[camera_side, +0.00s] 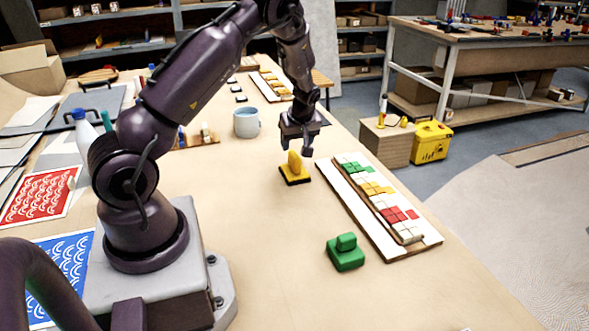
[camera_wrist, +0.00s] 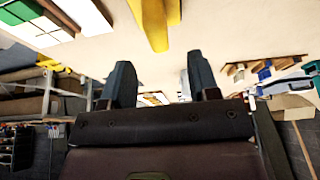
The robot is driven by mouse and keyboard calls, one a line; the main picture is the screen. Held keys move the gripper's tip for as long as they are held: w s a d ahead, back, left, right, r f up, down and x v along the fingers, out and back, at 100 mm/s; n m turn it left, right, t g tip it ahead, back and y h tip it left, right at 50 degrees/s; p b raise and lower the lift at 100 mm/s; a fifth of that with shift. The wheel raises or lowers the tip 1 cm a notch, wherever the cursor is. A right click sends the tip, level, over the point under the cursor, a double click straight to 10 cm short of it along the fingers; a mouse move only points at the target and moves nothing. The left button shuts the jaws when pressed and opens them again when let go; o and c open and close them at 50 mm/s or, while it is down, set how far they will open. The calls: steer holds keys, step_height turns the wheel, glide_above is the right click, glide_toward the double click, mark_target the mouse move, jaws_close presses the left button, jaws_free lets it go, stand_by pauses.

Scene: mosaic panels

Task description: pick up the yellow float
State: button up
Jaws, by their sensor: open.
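The yellow float (camera_side: 295,169) is a yellow block with an upright yellow handle and a dark base. It stands on the table just below my gripper (camera_side: 297,148) in the side view. In the wrist view, part of the yellow float (camera_wrist: 157,22) shows at the top edge, ahead of my fingers and between their lines. My gripper (camera_wrist: 160,82) has its two dark fingers spread apart with nothing between them. The fingertips look close to the float's handle in the side view; I cannot tell whether they touch it.
A mosaic panel (camera_side: 330,178) with green, yellow, red and white tiles lies to the right of the float. A green float (camera_side: 345,253) stands nearer the front. A light blue mug (camera_side: 246,122) stands behind to the left. The table in front of the float is clear.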

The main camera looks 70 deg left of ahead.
mark_target(294, 153)
steer(key=shift+x, duration=3)
steer(key=shift+w+d, duration=0.1)
steer(key=shift+d, duration=0.05)
jaws_close()
steer(key=shift+r, duration=0.55)
steer(key=v, duration=0.2)
steer(key=shift+r, duration=0.45)
steer(key=s+d+r, duration=0.8)
steer(key=s+r, duration=0.1)
steer(key=s, duration=0.1)
steer(key=shift+s+d, duration=0.15)
steer(key=shift+d, duration=0.25)
